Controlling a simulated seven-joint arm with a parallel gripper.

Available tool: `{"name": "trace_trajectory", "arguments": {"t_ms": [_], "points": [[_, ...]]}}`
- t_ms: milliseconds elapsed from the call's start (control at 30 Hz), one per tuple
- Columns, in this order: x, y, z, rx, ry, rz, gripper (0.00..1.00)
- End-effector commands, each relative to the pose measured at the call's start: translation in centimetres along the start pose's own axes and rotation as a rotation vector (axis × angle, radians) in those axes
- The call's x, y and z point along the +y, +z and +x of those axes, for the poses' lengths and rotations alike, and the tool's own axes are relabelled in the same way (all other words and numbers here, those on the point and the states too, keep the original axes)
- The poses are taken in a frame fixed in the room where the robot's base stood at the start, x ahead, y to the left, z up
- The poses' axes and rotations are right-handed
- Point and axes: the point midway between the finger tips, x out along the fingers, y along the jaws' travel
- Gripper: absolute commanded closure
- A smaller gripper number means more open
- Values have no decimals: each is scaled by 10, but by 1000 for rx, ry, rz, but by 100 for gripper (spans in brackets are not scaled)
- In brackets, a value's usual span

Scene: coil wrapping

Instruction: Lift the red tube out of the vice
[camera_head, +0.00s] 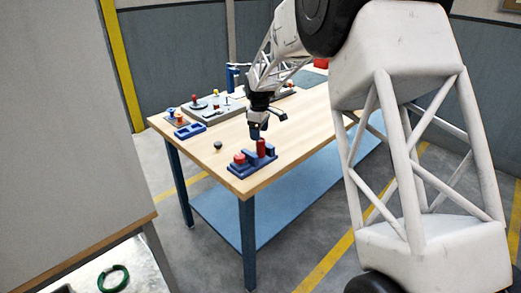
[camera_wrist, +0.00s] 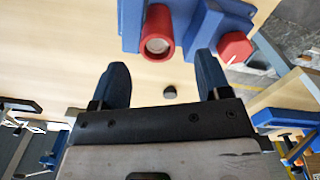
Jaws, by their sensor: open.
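The red tube (camera_head: 261,147) stands upright in the blue vice (camera_head: 246,168) near the table's front edge. In the wrist view the red tube (camera_wrist: 158,18) shows its round open end, with the blue vice (camera_wrist: 207,28) around it. A red hexagonal knob (camera_wrist: 235,47) is at the vice's other end; it also shows in the head view (camera_head: 239,158). My gripper (camera_head: 259,131) is above and close to the tube. In the wrist view my gripper (camera_wrist: 162,70) is open, its two blue fingers apart with nothing between them. The tube's lower part is hidden.
A small dark knob (camera_head: 217,145) stands on the wooden table (camera_head: 270,178) left of the vice. A blue block with openings (camera_head: 190,130) and a grey board with coloured pegs (camera_head: 197,104) are farther back. The tabletop right of the vice is clear.

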Motion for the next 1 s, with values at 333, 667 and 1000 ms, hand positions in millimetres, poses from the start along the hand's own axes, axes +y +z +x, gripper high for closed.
{"name": "trace_trajectory", "arguments": {"t_ms": [333, 667, 1000], "points": [[2, 5, 36, -1, -2, 1, 30], [2, 4, 49, 0, 0, 0, 30], [2, 4, 49, 0, 0, 0, 30]]}}
